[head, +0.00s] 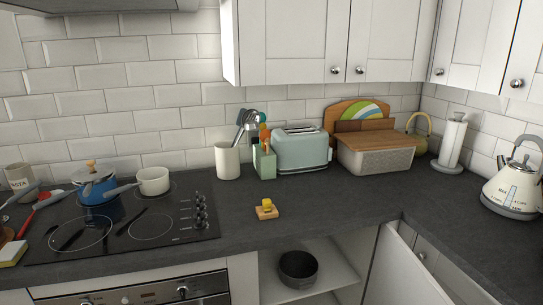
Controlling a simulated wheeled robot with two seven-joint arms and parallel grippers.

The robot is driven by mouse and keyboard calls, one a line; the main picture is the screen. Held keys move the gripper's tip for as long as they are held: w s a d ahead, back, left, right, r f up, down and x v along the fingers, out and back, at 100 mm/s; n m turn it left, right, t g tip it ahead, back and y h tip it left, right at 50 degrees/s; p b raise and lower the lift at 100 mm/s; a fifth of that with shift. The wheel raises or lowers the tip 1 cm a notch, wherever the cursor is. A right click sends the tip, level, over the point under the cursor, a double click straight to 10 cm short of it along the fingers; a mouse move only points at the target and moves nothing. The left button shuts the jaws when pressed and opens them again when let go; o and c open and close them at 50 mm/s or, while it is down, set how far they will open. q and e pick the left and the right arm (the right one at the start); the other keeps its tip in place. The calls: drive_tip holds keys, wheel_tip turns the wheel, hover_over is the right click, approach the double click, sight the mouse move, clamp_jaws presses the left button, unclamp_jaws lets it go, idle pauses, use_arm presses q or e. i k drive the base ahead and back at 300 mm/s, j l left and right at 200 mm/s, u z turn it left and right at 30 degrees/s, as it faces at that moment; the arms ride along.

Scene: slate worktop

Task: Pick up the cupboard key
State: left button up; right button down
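A small wooden block with a yellow piece on top (266,208) sits on the slate worktop (320,208), right of the hob. It is too small to tell whether the yellow piece is the cupboard key. I make out no other key-like thing. Below the worktop a cupboard stands open, with a white door (398,270) swung out and a dark bowl (298,268) on its shelf. Neither of my grippers is in view.
The hob (150,225) at left holds a blue pot (97,188) and a white saucepan (153,181). Behind the block stand a utensil crock (227,162), a toaster (300,152) and a bread bin (376,158). A kettle (514,188) is at right. The worktop around the block is clear.

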sight(266, 204)
drive_tip(key=k+l, duration=0.2)
drive_tip(key=l, duration=0.15)
drive_tip(key=k+l, duration=0.15)
drive_tip(key=l, duration=0.15)
drive_tip(key=k+l, duration=0.2)
drive_tip(key=l, duration=0.15)
